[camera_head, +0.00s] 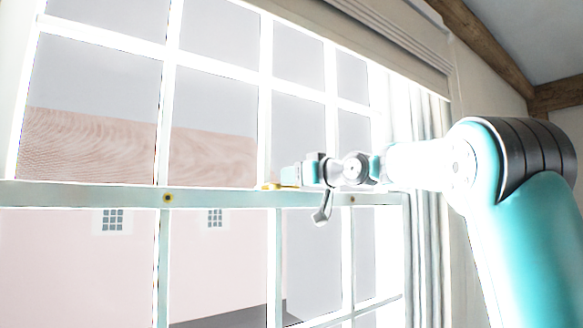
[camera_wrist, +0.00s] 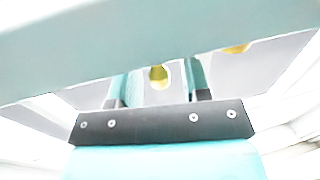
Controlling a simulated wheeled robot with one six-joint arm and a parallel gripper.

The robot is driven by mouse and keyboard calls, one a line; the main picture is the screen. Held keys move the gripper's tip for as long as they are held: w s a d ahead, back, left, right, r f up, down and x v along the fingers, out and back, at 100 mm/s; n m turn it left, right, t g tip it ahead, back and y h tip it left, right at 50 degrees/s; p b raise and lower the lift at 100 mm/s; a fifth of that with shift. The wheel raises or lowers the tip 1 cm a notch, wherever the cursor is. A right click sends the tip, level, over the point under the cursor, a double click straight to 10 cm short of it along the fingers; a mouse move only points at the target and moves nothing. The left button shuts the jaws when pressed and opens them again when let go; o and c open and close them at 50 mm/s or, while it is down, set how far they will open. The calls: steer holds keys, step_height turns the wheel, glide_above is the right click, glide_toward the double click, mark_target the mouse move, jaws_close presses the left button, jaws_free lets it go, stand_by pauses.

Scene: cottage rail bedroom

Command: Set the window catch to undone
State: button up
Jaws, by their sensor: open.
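The window catch (camera_head: 270,187) is a small yellow, brass-like piece on the pale meeting rail (camera_head: 90,194) of the sash window. My gripper (camera_head: 291,177) is at the rail, its teal fingertip end close beside the catch's right side. In the wrist view my gripper (camera_wrist: 156,82) has its two fingers apart, with a rounded yellow piece (camera_wrist: 158,76) showing between them. I cannot tell whether the fingers touch it. Another yellow piece (camera_wrist: 237,48) shows beyond the right finger, partly cut off by a pale bar. The catch's setting is too small to read.
Two round brass-coloured spots mark the rail, one at left (camera_head: 168,198) and one at right (camera_head: 352,199). White glazing bars (camera_head: 165,100) stand behind the rail. A blind (camera_head: 395,35) hangs above, and a pale curtain (camera_head: 430,230) is at right, behind my arm.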

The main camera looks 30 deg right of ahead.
steer(key=shift+x, duration=0.8)
jaws_close()
